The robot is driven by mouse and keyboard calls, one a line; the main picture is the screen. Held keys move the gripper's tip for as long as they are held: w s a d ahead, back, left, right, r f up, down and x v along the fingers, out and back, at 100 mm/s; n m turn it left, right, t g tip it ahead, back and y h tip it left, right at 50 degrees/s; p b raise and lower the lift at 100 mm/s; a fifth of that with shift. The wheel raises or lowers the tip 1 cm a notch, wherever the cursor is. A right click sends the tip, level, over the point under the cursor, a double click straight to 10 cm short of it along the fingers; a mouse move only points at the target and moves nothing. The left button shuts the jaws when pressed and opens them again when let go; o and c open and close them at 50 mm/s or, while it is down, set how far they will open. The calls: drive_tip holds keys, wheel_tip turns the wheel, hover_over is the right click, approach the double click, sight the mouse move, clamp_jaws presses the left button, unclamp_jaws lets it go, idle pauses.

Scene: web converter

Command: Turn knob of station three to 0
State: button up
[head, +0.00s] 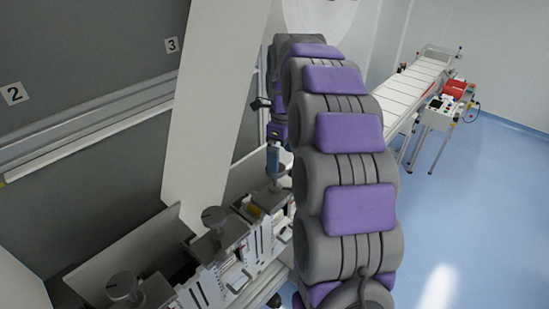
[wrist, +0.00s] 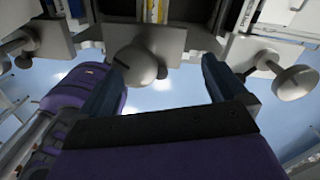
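Station three's plate, a "3" sign (head: 171,45), is on the grey wall panel. My gripper (wrist: 162,64) is open, with a dark blue finger on each side of the knob. I cannot tell whether either finger touches it. In the head view my gripper (head: 273,160) is over the far end of the row of units, and the knob under it is mostly hidden by my gripper and arm.
Two other knobs, a middle one (head: 214,217) and a near one (head: 123,287), stand along the row. A "2" sign (head: 14,93) is on the panel. A tall pale plate (head: 205,110) rises beside the row. A white conveyor (head: 415,85) stands back right; the blue floor is clear.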

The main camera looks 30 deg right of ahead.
drive_tip(key=a+r, duration=0.1)
drive_tip(key=a+r+p, duration=0.1)
drive_tip(key=r, duration=0.1)
drive_tip(key=a+r+p, duration=0.1)
drive_tip(key=r, duration=0.1)
drive_tip(key=shift+r, duration=0.4)
wheel_tip(320, 180, up, 13)
drive_tip(key=d+p, duration=0.1)
drive_tip(key=p, duration=0.6)
drive_tip(key=shift+s+d, duration=0.15)
idle(0.6)
